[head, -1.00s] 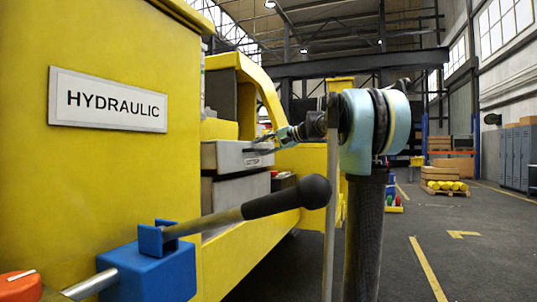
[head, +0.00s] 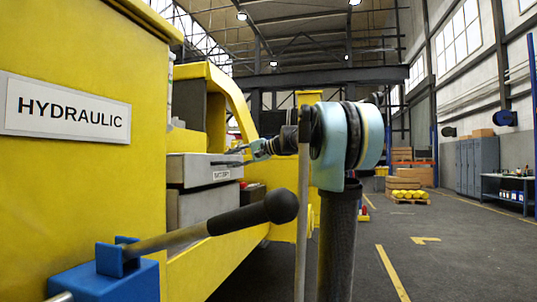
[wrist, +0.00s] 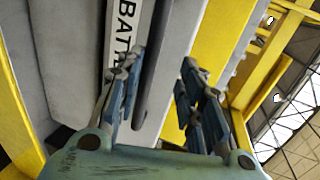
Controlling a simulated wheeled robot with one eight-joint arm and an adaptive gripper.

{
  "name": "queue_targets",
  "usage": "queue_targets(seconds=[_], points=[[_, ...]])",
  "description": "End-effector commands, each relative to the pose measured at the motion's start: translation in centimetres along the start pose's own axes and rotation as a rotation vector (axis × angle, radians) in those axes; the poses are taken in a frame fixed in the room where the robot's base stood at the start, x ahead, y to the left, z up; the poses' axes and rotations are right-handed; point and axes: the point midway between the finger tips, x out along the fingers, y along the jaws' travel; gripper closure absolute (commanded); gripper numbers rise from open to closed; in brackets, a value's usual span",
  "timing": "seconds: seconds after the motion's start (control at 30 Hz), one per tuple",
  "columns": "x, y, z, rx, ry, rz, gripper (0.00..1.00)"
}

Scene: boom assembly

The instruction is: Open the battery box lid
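The grey battery box (head: 203,207) stands in the yellow machine's side bay, with its lid (head: 192,171) lying flat on top, shut. A "BATTERY" label is on the lid's front and fills part of the wrist view (wrist: 125,35). My gripper (head: 230,160) is at the lid's front edge by the label. In the wrist view my gripper (wrist: 161,68) has its two fingers apart. A dark bar like a handle (wrist: 153,75) runs between them, closer to the left finger. I cannot tell whether a finger touches it.
A black-knobbed lever (head: 245,215) on a blue block (head: 110,278) sticks out in front of the box. The yellow "HYDRAULIC" cabinet (head: 100,190) fills the left. Floor to the right is open, with a pallet (head: 408,199) and lockers (head: 478,165) farther off.

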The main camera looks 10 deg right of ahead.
Motion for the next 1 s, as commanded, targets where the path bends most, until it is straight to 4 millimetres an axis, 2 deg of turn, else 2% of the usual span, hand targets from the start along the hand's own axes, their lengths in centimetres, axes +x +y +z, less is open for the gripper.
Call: queue_targets(seconds=[1.0], points=[[-5.8, 0.2, -0.1, 0.001, 0.003, 0.000, 0.67]])
